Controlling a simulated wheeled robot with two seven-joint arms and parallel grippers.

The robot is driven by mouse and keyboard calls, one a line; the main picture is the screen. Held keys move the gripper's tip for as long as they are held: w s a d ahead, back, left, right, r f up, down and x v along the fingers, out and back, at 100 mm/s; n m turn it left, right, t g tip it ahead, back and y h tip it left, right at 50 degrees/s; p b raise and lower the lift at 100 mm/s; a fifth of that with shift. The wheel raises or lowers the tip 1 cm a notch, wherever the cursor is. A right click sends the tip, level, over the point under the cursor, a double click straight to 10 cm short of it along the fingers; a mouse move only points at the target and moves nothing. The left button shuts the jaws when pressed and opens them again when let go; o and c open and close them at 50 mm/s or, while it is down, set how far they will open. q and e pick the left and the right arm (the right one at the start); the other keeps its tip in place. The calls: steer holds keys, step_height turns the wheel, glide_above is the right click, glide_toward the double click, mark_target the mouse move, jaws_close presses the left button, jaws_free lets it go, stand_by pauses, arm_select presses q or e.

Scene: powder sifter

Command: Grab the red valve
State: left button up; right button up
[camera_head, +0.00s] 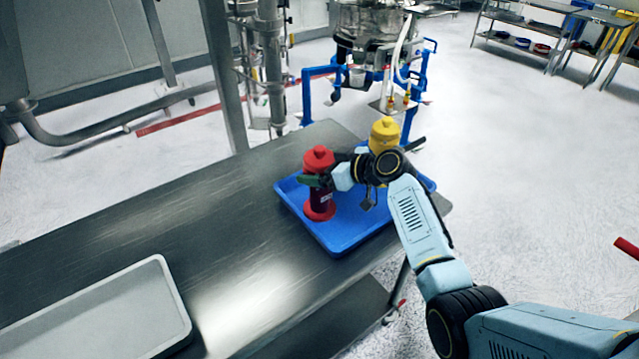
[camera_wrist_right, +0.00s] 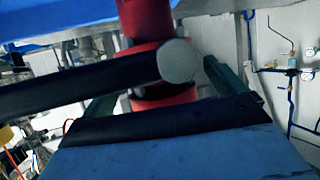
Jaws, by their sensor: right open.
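The red valve (camera_head: 319,160) stands upright in the blue tray, with a red cap, a dark middle and a red foot. My right gripper (camera_head: 318,181) is at its upper middle, with a dark green finger showing against it. In the right wrist view, the red valve (camera_wrist_right: 150,20) shows between my open right gripper's two green fingers (camera_wrist_right: 165,88). A black bar with a grey round end crosses in front of it and hides part of it. Whether the fingers touch the valve is unclear. My left gripper is out of view.
A yellow-capped valve (camera_head: 384,132) stands in the blue tray (camera_head: 335,243) just behind my right wrist, partly hidden. The tray is near the right end of the metal table (camera_head: 190,220). A grey tray (camera_head: 100,315) lies at the front left. The table between the trays is clear.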

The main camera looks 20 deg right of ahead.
steer(key=shift+w+a+f, duration=0.15)
steer(key=shift+w, duration=0.1)
jaws_close()
steer(key=shift+r, duration=0.25)
stand_by(0.4)
